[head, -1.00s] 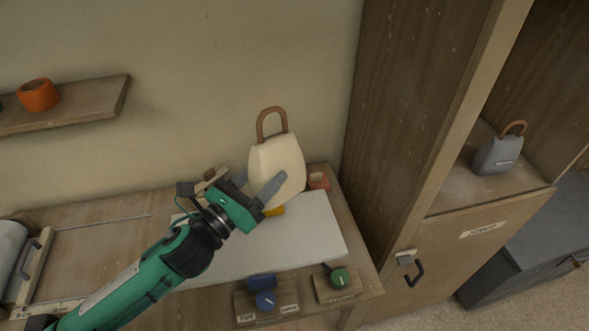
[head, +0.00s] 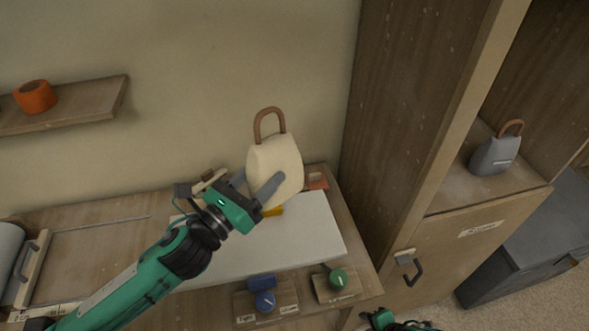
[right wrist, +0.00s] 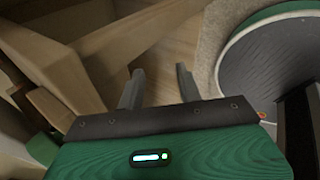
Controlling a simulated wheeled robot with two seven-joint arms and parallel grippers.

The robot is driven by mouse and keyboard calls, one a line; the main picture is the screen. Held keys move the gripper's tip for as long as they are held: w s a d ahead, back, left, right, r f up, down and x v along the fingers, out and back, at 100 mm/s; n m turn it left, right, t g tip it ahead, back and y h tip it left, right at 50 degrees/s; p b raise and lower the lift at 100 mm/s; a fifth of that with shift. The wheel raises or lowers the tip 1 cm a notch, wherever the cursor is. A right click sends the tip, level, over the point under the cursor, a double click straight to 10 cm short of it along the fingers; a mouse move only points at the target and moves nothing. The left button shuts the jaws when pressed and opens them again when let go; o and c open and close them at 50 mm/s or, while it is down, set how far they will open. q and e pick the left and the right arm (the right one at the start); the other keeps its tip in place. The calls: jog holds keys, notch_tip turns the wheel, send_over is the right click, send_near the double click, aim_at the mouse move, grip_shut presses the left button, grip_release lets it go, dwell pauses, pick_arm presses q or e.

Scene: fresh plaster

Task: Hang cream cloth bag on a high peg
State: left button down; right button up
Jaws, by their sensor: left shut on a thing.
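The cream cloth bag (head: 272,158) with a brown loop handle is upright in the head view, near the wall at the back right of the worktable. My left gripper (head: 262,188) is shut on its lower body, with its grey fingers on either side. Whether the bag touches the table behind the white board is hard to tell. No high peg is clearly in view. My right gripper (right wrist: 158,88) shows in the right wrist view with its two fingers apart and nothing between them.
A white board (head: 305,235) lies on the table, with blue and green knobs (head: 338,278) in front. A wall shelf (head: 85,105) holds an orange ring (head: 35,97). A tall wooden cabinet (head: 400,120) stands at the right, with a grey bag (head: 495,155) on its shelf.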

pick_arm(q)
jog(key=shift+d, duration=0.1)
pick_arm(e)
jog(key=s+a+r+n+y, duration=0.2)
jog(key=a+r+n, duration=0.2)
jog(key=a+r, duration=0.3)
jog(key=n+t+y, duration=0.5)
jog(key=n+t, duration=0.4)
jog(key=n, duration=0.6)
send_near(258, 136)
jog(key=shift+m, duration=0.3)
jog(key=x, duration=1)
jog(key=shift+w+a, duration=0.2)
jog(key=shift+w, duration=0.15)
